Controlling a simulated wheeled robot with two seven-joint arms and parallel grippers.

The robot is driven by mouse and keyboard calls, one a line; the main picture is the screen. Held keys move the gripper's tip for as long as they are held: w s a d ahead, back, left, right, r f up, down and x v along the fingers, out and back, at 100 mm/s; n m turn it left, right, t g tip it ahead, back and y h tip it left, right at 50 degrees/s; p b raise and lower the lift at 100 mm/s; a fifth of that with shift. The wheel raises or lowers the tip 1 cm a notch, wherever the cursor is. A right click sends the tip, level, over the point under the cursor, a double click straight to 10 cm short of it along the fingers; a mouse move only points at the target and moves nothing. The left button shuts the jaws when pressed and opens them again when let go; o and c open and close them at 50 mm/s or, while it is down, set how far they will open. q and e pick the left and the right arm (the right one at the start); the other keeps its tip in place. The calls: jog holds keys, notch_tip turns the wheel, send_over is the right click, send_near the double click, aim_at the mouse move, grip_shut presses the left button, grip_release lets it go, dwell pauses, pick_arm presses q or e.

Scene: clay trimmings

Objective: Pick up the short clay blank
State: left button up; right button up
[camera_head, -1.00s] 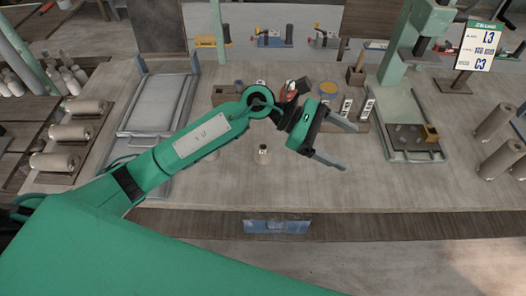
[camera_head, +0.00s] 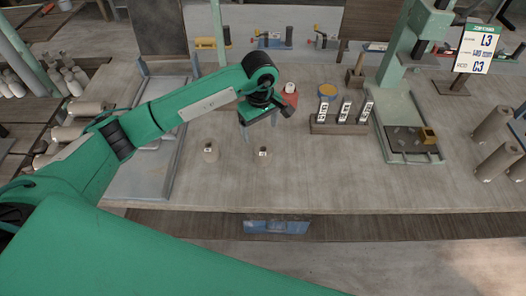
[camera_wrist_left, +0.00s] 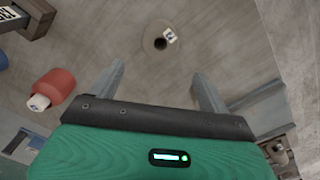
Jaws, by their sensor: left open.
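I cannot tell for certain which is shorter. My left gripper (camera_head: 259,127) is just behind them, pointing down, open and empty; the arm hides part of it. In the left wrist view, one round blank (camera_wrist_left: 150,48) with a dark hole and a white tag lies beyond the gap between the open fingers (camera_wrist_left: 160,82), not touching them. Which of the two it is, I cannot tell. My right gripper is out of view.
A red pot (camera_head: 287,100) stands close to the right of the gripper. A rack with tags (camera_head: 340,128) is farther right. A grey tray (camera_head: 140,185) lies to the left. The table front between the blanks and the right-hand cylinders (camera_head: 497,160) is clear.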

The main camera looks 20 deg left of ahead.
aim_at(263, 146)
pick_arm(q)
jog(key=f+p, duration=0.1)
jog(key=f, duration=0.1)
jog(key=f+p, duration=0.1)
jog(key=f, duration=0.2)
jog(key=d+f+p, duration=0.1)
jog(key=f, duration=0.2)
jog(key=shift+s, duration=0.3)
jog(key=shift+f, duration=0.2)
jog(key=c, duration=1)
jog(key=shift+c, duration=1.1)
jog(key=shift+r, duration=0.1)
